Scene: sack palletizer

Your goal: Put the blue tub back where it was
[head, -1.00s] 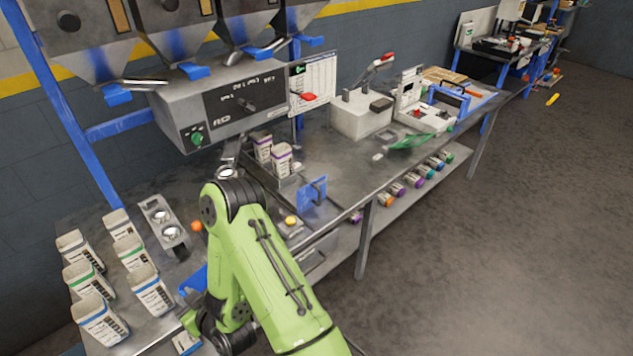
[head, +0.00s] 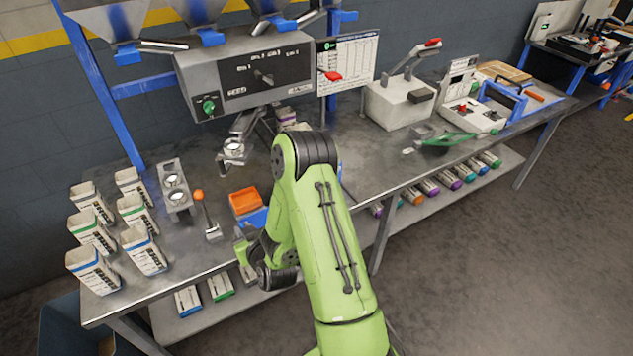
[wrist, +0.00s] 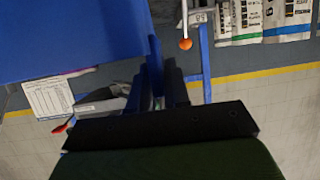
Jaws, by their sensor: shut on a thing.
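The blue tub (head: 256,217) shows in the head view just beyond my gripper, with something orange (head: 244,200) at its top. It is above or at the bench's front part; I cannot tell whether it touches the bench. My gripper (head: 247,240) is shut on the tub, and my own arm hides part of both. In the wrist view the tub's blue wall (wrist: 75,40) fills the upper left, against the dark fingers (wrist: 160,95).
A lever with an orange knob (head: 198,195) stands left of the tub, beside a metal cup holder (head: 174,190). Several labelled sacks (head: 93,268) stand at the bench's left. The dispenser (head: 250,80) is behind. A dark blue bin (head: 60,335) is on the floor. Bare bench (head: 180,255) shows in front.

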